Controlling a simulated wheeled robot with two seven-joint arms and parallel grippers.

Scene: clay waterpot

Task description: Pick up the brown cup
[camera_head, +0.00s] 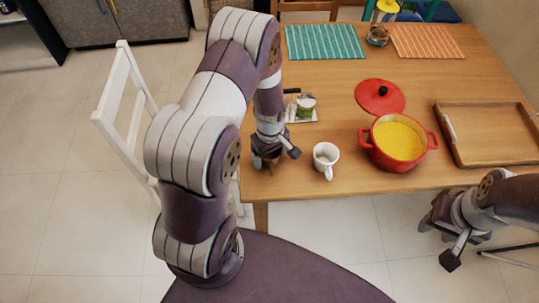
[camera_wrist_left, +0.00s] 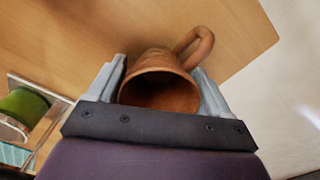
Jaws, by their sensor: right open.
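The brown cup (camera_wrist_left: 158,88) is a clay cup with a loop handle. In the left wrist view its open mouth faces the camera, with the handle at its upper right. My left gripper (camera_wrist_left: 160,80) has one finger on each side of the cup, very close to its wall; whether they press on it I cannot tell. In the head view my left gripper (camera_head: 272,150) is low at the table's near left corner and mostly hides the cup. My right gripper (camera_head: 443,232) is open and empty, off the table's near edge at the right.
A white cup (camera_head: 326,157) stands just right of my left gripper on the wooden table (camera_head: 300,185). Further right are a red pot (camera_head: 398,160) of yellow food, its lid (camera_head: 380,97) and a wooden tray (camera_head: 485,120). A white chair (camera_head: 118,110) stands left of the table.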

